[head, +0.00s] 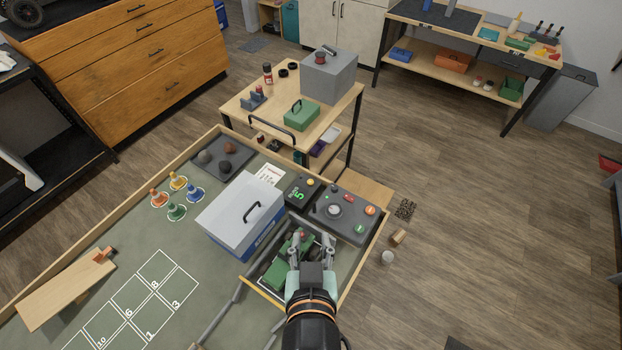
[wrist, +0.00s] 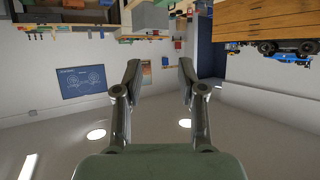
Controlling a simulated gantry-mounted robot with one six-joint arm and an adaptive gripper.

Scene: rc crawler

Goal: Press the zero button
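My gripper (head: 312,239) is above the front-right part of the green work table in the head view, fingers pointing away from the camera. In the wrist view its fingers (wrist: 160,66) are spread apart with nothing between them. Beyond it is a small dark box (head: 302,190) with a lit green digit and a yellow button (head: 310,182). To its right is a grey control panel (head: 336,225) with a round dial (head: 334,211), a red switch (head: 349,198), an orange button (head: 370,211) and a green button (head: 359,229). No zero label is readable.
A grey-and-blue toolbox (head: 228,220) stands left of my gripper. A green vehicle (head: 283,271) lies in a tray beneath it. A wooden cart (head: 345,107) stands behind the table. The wrist view shows the room upside down, with a wall poster (wrist: 83,81).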

